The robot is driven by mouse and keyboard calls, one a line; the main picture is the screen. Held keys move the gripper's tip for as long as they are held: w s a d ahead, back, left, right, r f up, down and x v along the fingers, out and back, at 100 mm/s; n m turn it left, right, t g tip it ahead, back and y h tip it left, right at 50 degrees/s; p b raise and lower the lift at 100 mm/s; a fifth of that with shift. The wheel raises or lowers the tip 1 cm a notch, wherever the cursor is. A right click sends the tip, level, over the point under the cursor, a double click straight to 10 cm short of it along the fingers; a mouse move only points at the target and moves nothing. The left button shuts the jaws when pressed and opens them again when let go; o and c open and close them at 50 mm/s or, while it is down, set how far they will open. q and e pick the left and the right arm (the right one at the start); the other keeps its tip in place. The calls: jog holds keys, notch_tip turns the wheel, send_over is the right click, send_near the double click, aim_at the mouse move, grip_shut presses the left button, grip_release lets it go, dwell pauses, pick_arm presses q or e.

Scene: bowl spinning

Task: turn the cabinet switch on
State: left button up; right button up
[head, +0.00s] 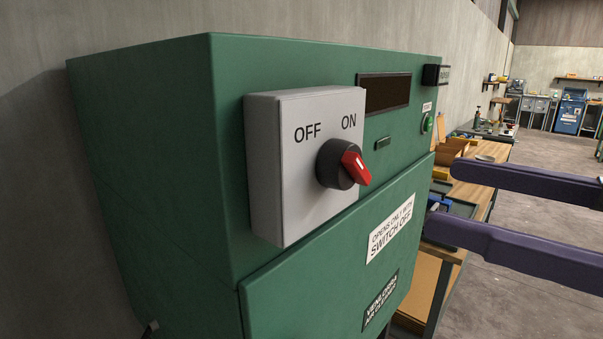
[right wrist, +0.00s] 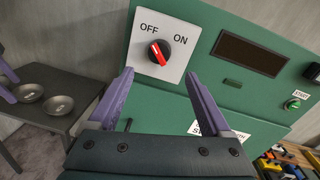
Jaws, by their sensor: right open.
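The green cabinet (head: 155,130) carries a light grey switch box (head: 268,170) with OFF and ON lettering. Its rotary switch (head: 354,164) has a black base and a red handle. In the right wrist view the white mark on the red handle (right wrist: 159,53) points up and left, toward OFF. My right gripper (head: 442,197) comes in from the right in the head view with purple fingers apart and empty. In the right wrist view its fingertips (right wrist: 158,76) are below the switch, one to each side, not touching it. Purple tips at the left edge there look like my left gripper (right wrist: 6,84).
The cabinet door (head: 340,265) below the switch has a label saying it opens only with switch off. A green START button (head: 427,123) is to the right. A dark table (right wrist: 78,78) with two metal bowls stands left in the right wrist view. A workbench (head: 485,170) stands beyond.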

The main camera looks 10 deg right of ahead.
aim_at(365, 172)
jog(key=p+x, duration=0.1)
jog(key=x, duration=0.1)
jog(key=p+x, duration=0.1)
jog(key=x, duration=0.2)
jog(key=p+x, duration=0.1)
jog(key=x, duration=0.1)
jog(key=shift+w+a+r+p, duration=0.1)
jog(key=shift+a+r+p, duration=0.1)
jog(key=shift+r+p, duration=0.1)
jog(key=shift+w+a+f, duration=0.2)
jog(key=shift+w+a, duration=0.25)
jog(key=c, duration=0.4)
grip_shut()
